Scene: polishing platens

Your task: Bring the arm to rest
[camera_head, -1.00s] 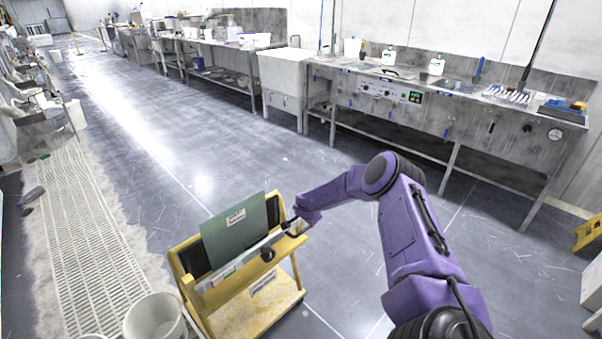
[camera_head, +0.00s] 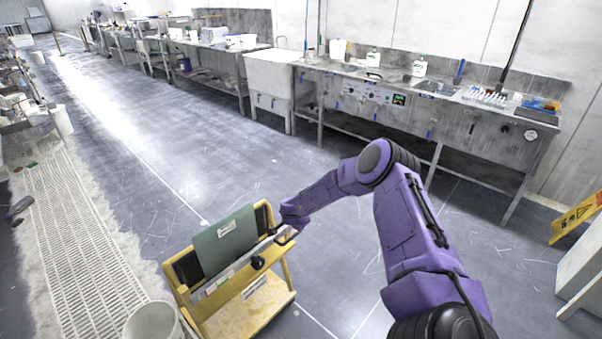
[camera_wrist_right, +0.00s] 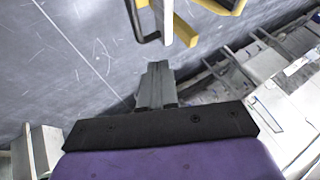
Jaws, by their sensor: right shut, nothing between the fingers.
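My right arm (camera_head: 405,225) is purple and comes in from the lower right, bent at the elbow. Its gripper (camera_head: 277,230) is at the right end of a yellow cart (camera_head: 262,311) that holds upright dark panels. In the right wrist view the fingers (camera_wrist_right: 157,72) are shut together with nothing between them. A grey bar and yellow cart parts lie just beyond the fingertips there; I cannot tell whether they touch. My left gripper is not in view.
A white bucket (camera_head: 152,324) stands beside the cart. A long metal bench (camera_head: 450,118) runs along the back wall. A yellow warning sign (camera_head: 577,216) stands at the right. The floor between cart and bench is clear.

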